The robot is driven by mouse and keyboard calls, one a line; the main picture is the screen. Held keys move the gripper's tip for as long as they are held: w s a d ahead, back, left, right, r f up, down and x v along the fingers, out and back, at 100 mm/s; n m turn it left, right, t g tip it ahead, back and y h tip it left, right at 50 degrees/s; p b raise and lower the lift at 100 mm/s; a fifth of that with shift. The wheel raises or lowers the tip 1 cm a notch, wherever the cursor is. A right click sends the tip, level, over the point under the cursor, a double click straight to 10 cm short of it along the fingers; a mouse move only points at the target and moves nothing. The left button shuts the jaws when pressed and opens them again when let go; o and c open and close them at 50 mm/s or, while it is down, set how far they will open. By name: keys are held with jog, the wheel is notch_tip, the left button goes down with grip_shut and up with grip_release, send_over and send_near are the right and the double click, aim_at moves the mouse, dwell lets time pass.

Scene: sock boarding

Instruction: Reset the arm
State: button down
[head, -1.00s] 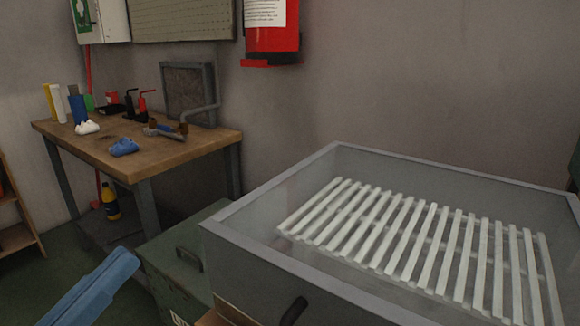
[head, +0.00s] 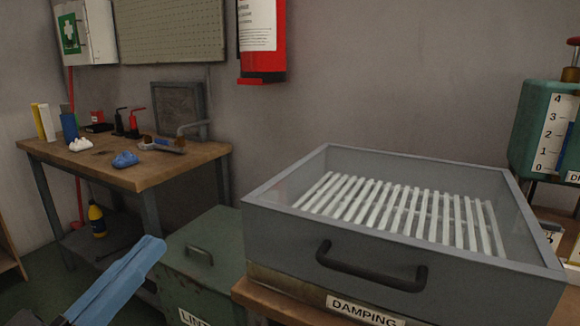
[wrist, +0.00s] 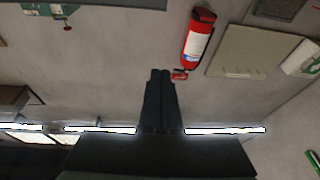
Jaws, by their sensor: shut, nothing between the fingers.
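My gripper (wrist: 160,76) shows in the wrist view with its two dark fingers together and nothing between them. Behind the fingers are the grey wall and a red fire extinguisher (wrist: 198,38), seen upside down. In the head view, a light blue part of my arm (head: 118,285) reaches up from the lower left, in front of the green bin. The fingers cannot be made out in the head view. The arm's end appears apart from the workbench and the damping box.
A grey damping box (head: 300,235) with white slats and a black handle stands on a wooden table at right. A green lidded bin (head: 215,270) is beside it. A wooden workbench (head: 150,178) with blue and white items stands at left. A teal tank (head: 535,110) is far right.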

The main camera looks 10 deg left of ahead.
jog(key=w+d+r+n+t+y, duration=0.1)
jog(key=w+d+r, duration=0.2)
jog(key=d+r, duration=0.25)
jog(key=w+d+r+t+y, duration=0.1)
jog(key=w+d+r+y, duration=0.15)
jog(key=d+r, duration=0.3)
jog(key=s+d+r+n+t+y, duration=0.1)
jog(key=s+d+r+t, duration=0.4)
jog(key=s+d+r, duration=0.35)
notch_tip(320, 180, up, 38)
jog(key=w+p, duration=0.2)
jog(key=p, duration=3.5)
jog(key=shift+w+n+y, duration=0.25)
jog(key=shift+n+y, duration=0.05)
jog(key=shift+y, duration=0.05)
jog(key=shift+a, duration=0.1)
